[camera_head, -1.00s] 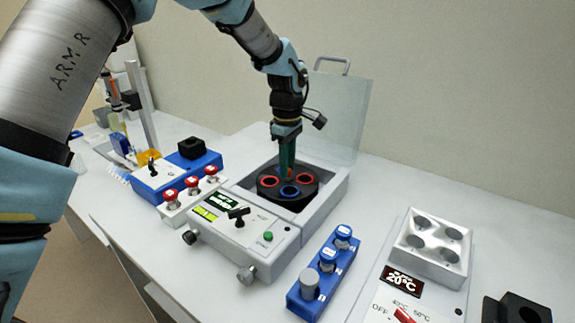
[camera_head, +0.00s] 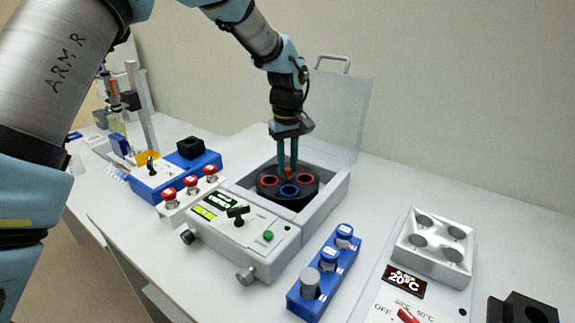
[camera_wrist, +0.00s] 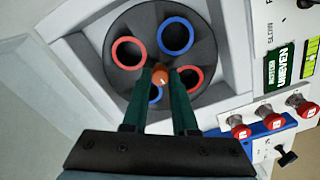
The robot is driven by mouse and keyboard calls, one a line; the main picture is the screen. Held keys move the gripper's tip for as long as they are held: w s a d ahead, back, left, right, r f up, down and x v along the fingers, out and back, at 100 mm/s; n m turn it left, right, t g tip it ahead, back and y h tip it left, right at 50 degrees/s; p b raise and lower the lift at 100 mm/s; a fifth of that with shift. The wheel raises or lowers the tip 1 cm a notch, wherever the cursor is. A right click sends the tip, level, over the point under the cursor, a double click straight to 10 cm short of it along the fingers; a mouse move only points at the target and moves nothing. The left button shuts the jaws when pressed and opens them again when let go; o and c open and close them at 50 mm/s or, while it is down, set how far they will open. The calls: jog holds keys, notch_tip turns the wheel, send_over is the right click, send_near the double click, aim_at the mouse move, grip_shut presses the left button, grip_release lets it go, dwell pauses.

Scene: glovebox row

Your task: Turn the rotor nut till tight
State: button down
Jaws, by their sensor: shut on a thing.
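The black rotor (camera_head: 303,183) sits in the open centrifuge (camera_head: 329,203), with red-ringed and blue-ringed holes around its middle. The orange-brown rotor nut (camera_head: 288,172) is at the rotor's centre. It also shows in the wrist view (camera_wrist: 160,77) between the green fingertips. My gripper (camera_head: 287,167) points down into the centrifuge from above, its fingers on either side of the nut. In the wrist view my gripper (camera_wrist: 161,80) is shut on the nut. How tight the nut is cannot be seen.
The clear lid (camera_head: 337,110) stands open behind the rotor. A grey block (camera_head: 433,247) is farther right.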

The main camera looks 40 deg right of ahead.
aim_at(288, 168)
jog(key=shift+m, duration=5.4)
jog(key=shift+d+r+m, duration=0.1)
jog(key=shift+m, duration=3.8)
jog(key=shift+m+p, duration=0.4)
jog(key=shift+m, duration=0.9)
jog(key=c, duration=0.7)
grip_release()
notch_tip(288, 168, up, 11)
jog(key=b, duration=0.3)
